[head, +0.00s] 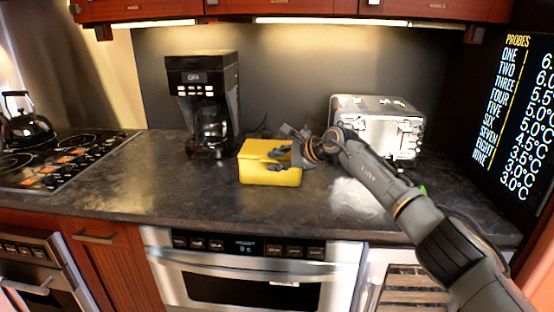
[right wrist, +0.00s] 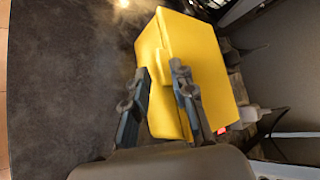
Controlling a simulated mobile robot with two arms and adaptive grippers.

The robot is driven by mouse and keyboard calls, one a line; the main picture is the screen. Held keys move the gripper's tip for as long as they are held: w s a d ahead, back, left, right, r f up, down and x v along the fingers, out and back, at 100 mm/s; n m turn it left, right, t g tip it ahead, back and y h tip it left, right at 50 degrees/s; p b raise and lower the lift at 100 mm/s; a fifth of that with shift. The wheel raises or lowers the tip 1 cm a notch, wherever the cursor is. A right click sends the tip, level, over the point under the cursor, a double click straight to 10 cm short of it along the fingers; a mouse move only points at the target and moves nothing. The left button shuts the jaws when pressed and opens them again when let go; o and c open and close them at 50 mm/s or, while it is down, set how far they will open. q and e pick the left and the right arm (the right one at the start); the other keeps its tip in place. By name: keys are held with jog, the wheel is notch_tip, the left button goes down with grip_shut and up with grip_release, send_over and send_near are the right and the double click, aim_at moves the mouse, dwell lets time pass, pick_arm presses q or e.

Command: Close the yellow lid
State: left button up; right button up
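A yellow box (head: 268,176) sits on the dark counter in the middle of the head view. Its yellow lid (head: 260,148) is partly covered by my right gripper (head: 282,153), which reaches in from the right over the top of the box. In the right wrist view the yellow box (right wrist: 205,60) fills the middle, with a small raised yellow part at its near edge. My right gripper (right wrist: 160,75) has its fingers apart, one on each side of that part. I cannot tell whether they touch it, or exactly how far the lid is open. My left gripper is not in view.
A black coffee maker (head: 205,95) stands behind the box to the left. A silver toaster (head: 385,115) stands at the back right, close behind my right arm. The cooktop with a kettle (head: 28,128) is at the far left. The counter in front of the box is clear.

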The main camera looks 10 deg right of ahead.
jog(key=v, duration=1.2)
jog(key=shift+w, duration=0.1)
